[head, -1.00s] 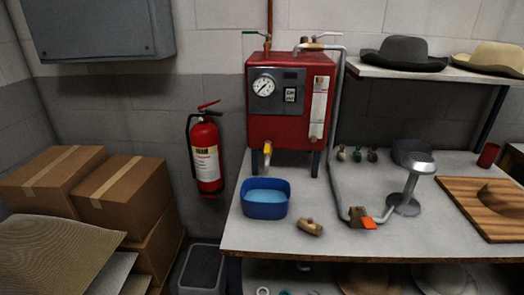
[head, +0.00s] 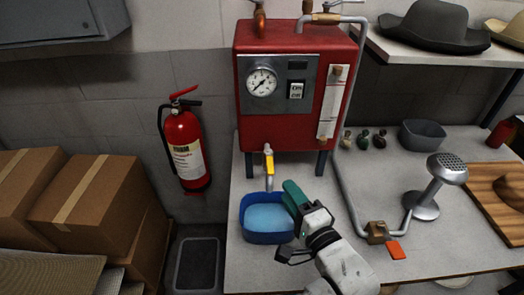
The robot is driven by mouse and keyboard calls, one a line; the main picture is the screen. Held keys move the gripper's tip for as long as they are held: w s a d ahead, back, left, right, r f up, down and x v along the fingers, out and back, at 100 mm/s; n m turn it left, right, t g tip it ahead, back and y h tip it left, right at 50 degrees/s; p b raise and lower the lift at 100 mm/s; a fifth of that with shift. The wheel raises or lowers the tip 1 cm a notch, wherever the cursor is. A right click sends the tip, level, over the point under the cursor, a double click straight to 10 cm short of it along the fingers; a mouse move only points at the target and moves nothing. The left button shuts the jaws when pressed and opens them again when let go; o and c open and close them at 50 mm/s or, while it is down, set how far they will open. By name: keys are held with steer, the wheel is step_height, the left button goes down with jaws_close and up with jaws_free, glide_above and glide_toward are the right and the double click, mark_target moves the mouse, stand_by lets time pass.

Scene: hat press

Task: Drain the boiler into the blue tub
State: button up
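The red boiler (head: 283,120) stands on legs at the back of the table, with a round gauge and an ON/OFF switch on its front. A drain tap with a yellow handle (head: 268,158) hangs from its underside. The blue tub (head: 268,236) sits on the table below and just in front of the tap, and its inside is light blue. My gripper (head: 294,195) reaches up from the bottom and is at the tub's right rim, in front of and right of the tap. Its teal end overlaps part of the rim.
A grey pipe runs down to a brass valve (head: 377,232) with an orange handle (head: 396,250), near a silver steam head (head: 447,168). A grey bowl (head: 422,134) stands at the back. A fire extinguisher (head: 184,142) and cardboard boxes (head: 88,198) are left of the table.

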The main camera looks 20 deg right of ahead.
mark_target(270, 164)
steer(key=w, duration=0.3)
steer(key=w+p, duration=0.1)
steer(key=w, duration=0.3)
steer(key=w+a, duration=0.1)
steer(key=w, duration=0.2)
steer(key=shift+w+p, duration=0.3)
steer(key=shift+w, duration=0.1)
steer(key=shift+r, duration=0.1)
steer(key=shift+c, duration=0.4)
jaws_close()
